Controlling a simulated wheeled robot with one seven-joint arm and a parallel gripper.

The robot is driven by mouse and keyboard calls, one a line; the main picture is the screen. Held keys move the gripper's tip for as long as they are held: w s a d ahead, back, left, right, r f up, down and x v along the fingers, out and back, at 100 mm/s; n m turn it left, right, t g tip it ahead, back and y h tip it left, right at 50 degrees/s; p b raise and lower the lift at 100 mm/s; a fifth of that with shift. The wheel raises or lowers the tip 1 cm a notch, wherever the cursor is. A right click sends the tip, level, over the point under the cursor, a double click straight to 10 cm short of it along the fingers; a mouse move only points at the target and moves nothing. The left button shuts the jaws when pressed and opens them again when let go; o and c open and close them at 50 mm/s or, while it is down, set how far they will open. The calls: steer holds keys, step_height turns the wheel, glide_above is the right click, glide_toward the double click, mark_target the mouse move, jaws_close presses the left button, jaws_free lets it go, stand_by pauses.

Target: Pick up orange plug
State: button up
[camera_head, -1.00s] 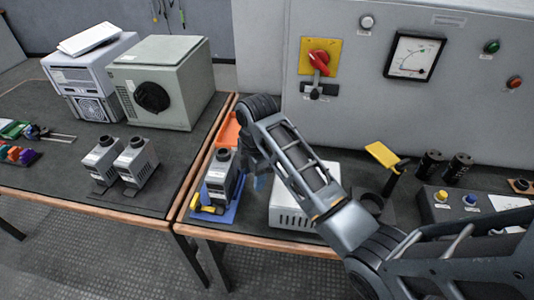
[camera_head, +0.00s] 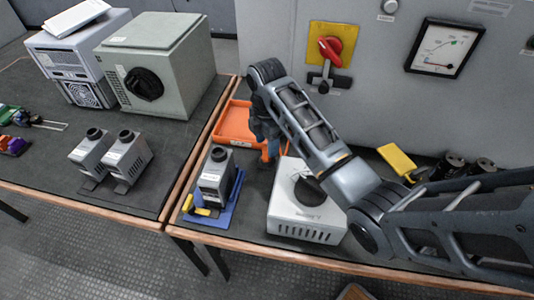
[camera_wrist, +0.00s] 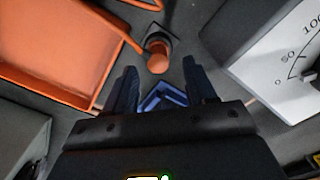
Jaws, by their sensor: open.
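The orange plug (camera_wrist: 158,57) shows in the wrist view just beyond my fingertips, on a dark square piece (camera_wrist: 157,38). An orange cord or arm runs from it to the upper left. In the head view a small orange part (camera_head: 271,150) shows beside my gripper (camera_head: 266,135), which partly hides it. In the wrist view my gripper (camera_wrist: 162,75) is open, with a finger on each side and the plug ahead of the gap. Nothing is held. A blue angled piece (camera_wrist: 163,97) shows between the fingers, farther back.
An orange tray (camera_head: 225,138) lies left of my gripper. A grey unit (camera_head: 213,178) on a blue base (camera_head: 237,190) stands in front. A white vented box (camera_head: 297,225) is close on the right. A red switch (camera_head: 331,50) and gauge (camera_head: 445,47) are on the panel behind.

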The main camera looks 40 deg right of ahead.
steer(key=shift+w+d+f, duration=0.1)
steer(key=shift+d+f, duration=0.05)
steer(key=shift+f, duration=2.1)
jaws_close()
